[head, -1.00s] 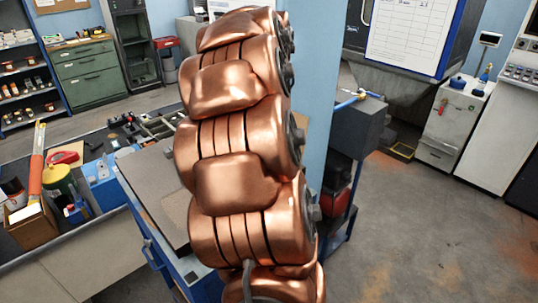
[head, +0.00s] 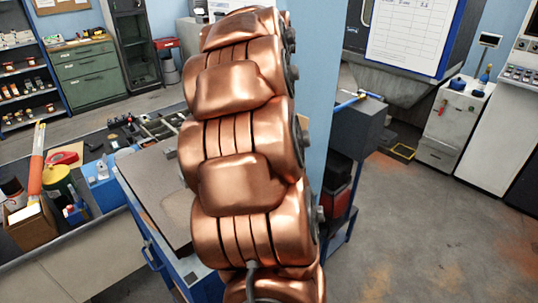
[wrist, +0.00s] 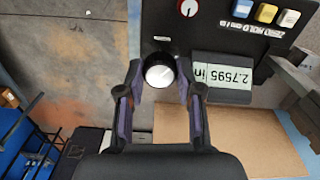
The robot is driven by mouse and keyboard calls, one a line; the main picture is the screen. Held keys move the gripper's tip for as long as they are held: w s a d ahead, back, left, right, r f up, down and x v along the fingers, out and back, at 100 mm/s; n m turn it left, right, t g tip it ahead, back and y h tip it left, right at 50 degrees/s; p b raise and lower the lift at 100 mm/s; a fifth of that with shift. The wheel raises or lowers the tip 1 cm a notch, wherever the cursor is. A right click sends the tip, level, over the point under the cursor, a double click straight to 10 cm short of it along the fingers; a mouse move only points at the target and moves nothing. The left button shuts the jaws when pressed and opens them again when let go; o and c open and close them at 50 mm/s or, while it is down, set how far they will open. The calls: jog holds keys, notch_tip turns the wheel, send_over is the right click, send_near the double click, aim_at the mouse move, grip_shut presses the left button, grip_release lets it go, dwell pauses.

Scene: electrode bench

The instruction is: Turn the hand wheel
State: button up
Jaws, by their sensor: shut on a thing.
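The hand wheel (wrist: 160,72) is a small round black knob with a silver-white face. In the wrist view it sits on the edge of a dark instrument, upper middle. My gripper (wrist: 160,76) has one finger on each side of it and is shut on it. Next to it, a display (wrist: 221,76) reads 2.7595 in, upside down in this view. In the head view my copper-coloured arm fills the middle, and the hand wheel and my gripper are hidden.
The dark panel (wrist: 222,12) carries a red-and-white dial (wrist: 189,8) and coloured buttons. A brown board (wrist: 228,138) lies below the display. In the head view, a cluttered bench (head: 75,245) stands left and a white cabinet (head: 455,125) right.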

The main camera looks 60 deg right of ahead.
jog(key=o, duration=1.2)
jog(key=shift+c, duration=0.2)
jog(key=shift+r, duration=0.1)
notch_tip(320, 180, up, 12)
